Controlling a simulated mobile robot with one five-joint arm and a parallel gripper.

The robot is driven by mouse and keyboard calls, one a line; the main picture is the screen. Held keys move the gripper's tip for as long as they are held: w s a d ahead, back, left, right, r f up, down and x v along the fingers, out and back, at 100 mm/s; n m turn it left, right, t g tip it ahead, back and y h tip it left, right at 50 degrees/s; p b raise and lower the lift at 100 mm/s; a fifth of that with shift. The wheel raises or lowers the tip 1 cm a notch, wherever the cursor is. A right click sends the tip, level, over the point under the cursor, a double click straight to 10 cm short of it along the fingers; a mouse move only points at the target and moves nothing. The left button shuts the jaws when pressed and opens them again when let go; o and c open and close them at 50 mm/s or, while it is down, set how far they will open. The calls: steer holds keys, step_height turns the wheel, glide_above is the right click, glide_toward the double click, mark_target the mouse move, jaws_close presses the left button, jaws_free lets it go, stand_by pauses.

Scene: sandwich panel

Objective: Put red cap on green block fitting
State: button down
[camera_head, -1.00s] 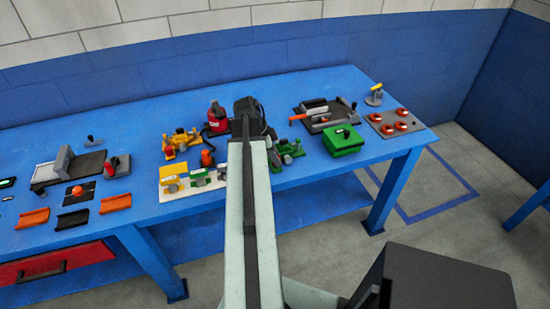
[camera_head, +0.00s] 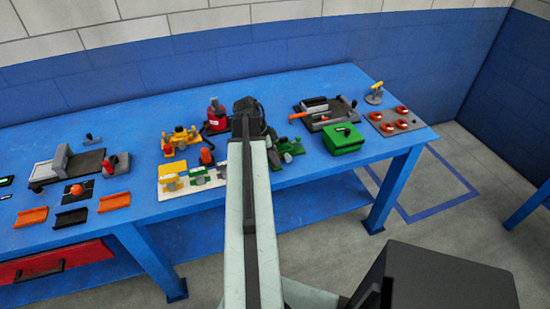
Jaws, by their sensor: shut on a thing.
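A pale board (camera_head: 180,200) near the bench's front edge carries a yellow block (camera_head: 170,174), a green block fitting (camera_head: 198,174) and another yellow piece at its right end, partly behind my arm. My gripper (camera_head: 250,118) is at the far end of my arm, above the bench to the right of the board. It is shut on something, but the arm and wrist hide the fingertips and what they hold. I cannot make out a loose red cap. A red-orange part (camera_head: 207,156) stands just behind the board.
A red and black device (camera_head: 217,117) and a yellow assembly (camera_head: 181,139) stand behind the board. Green parts (camera_head: 288,148) and a green box (camera_head: 343,139) lie to the right. A grey plate (camera_head: 396,121) bears several red rings. Blue bench surface (camera_head: 150,110) is free at the back left.

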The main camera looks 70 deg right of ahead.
steer(key=shift+f, duration=0.2)
steer(key=shift+f+b, duration=0.2)
steer(key=shift+b, duration=0.2)
steer(key=c, duration=0.8)
jaws_free()
steer(key=shift+r, duration=0.1)
step_height(320, 180, up, 8)
steer(key=p, duration=0.7)
steer(key=shift+f+p, duration=0.2)
steer(key=shift+p, duration=0.2)
steer(key=shift+f, duration=0.1)
